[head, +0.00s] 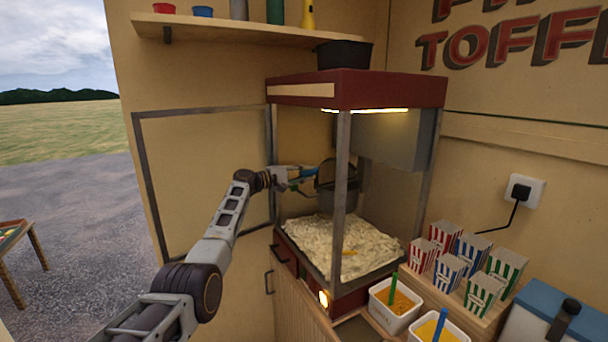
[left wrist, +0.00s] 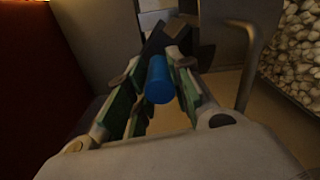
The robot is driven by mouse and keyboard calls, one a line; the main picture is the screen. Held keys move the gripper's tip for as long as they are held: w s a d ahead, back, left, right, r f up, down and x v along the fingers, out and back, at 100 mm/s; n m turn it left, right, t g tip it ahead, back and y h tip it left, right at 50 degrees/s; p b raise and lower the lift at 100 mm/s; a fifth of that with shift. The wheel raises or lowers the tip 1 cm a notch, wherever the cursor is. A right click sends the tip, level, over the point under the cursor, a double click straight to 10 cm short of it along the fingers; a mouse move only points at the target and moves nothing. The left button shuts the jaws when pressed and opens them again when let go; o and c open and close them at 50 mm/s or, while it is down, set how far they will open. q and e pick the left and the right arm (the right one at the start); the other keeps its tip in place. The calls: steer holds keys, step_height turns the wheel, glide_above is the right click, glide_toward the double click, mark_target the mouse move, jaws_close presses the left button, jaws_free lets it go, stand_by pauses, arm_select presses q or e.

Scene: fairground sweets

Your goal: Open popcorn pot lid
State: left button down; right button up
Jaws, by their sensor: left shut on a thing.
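The popcorn pot (head: 340,195) hangs inside the glass-sided popcorn machine (head: 385,88), above the heaped popcorn. A dark, rounded plate that looks like its lid (head: 325,172) stands tilted up at the pot's left side; its exact angle is hard to tell. My left gripper (head: 308,173) reaches in from the machine's left side. In the left wrist view, my left gripper (left wrist: 155,88) is shut on a blue cylindrical handle (left wrist: 160,79), with a dark bracket (left wrist: 165,38) behind it. My right gripper is not in view.
Popcorn (head: 335,243) fills the machine floor. A framed panel (head: 145,165) stands left of the machine, near my arm. A metal corner post (head: 341,190) rises in front of the pot. Striped cartons (head: 448,272) and sauce tubs (head: 397,300) crowd the counter at right.

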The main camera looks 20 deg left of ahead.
arm_select(q)
steer(key=c, duration=1.3)
jaws_free()
steer(key=shift+f, duration=0.2)
steer(key=shift+o, duration=0.5)
steer(key=shift+r, duration=0.1)
steer(key=shift+s+a, duration=0.1)
steer(key=shift+a, duration=0.05)
steer(key=v, duration=1.1)
steer(key=shift+s+a, duration=0.2)
steer(key=shift+s, duration=0.05)
